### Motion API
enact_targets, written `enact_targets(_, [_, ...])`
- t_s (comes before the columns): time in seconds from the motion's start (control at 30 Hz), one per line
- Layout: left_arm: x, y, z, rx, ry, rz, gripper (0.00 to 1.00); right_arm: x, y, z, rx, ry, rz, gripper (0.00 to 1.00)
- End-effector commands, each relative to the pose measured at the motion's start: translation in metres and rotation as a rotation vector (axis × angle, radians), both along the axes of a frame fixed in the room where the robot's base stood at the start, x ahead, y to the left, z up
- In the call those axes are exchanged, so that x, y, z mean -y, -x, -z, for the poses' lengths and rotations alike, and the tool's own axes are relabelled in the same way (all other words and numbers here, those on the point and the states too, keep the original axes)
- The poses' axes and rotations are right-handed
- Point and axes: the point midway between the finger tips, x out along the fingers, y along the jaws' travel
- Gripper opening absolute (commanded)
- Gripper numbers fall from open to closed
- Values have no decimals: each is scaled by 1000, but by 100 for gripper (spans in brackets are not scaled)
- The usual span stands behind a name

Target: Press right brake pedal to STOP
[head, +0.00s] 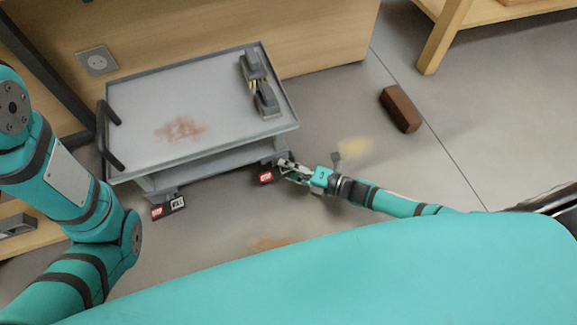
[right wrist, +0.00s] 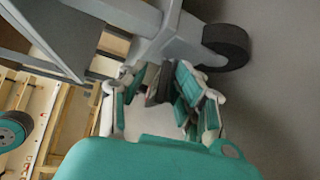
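A grey cart (head: 150,90) stands by the wooden cabinet. Its right brake pedal (head: 267,177), dark with a red label, sits low at the cart's front right corner. My right gripper (head: 287,166) is right beside this pedal and covers its right part; I cannot tell whether they touch. In the right wrist view the gripper (right wrist: 157,85) has its dark fingertips together, close to the cart's leg and a black caster wheel (right wrist: 226,45). The left brake pedal (head: 168,208) shows a red and a white label. My left arm shows in the head view, but its gripper does not.
A dark grey device (head: 252,67) in two blocks lies on the cart's top, near its right edge. The cart's black handle (head: 104,135) is on the left. A brown brick (head: 400,109) lies on the floor to the right.

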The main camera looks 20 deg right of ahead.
Motion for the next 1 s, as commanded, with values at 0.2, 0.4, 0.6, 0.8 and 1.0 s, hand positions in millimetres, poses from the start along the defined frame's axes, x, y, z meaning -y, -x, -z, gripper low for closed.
enact_targets(0.2, [0,-1,0,-5,1,1,31,9,9,-1,-3,0,2,31])
enact_targets(0.4, [0,0,0,-2,0,1,31,38,37,-6,-5,2,1,31])
enact_targets(0.6, [0,0,0,-1,0,1,31,66,64,-14,-2,2,-1,31])
enact_targets(0.8, [0,0,0,0,0,0,31,82,79,-18,0,0,-1,31])
enact_targets(1.0, [0,0,0,0,0,0,31,86,82,-19,0,0,0,31])
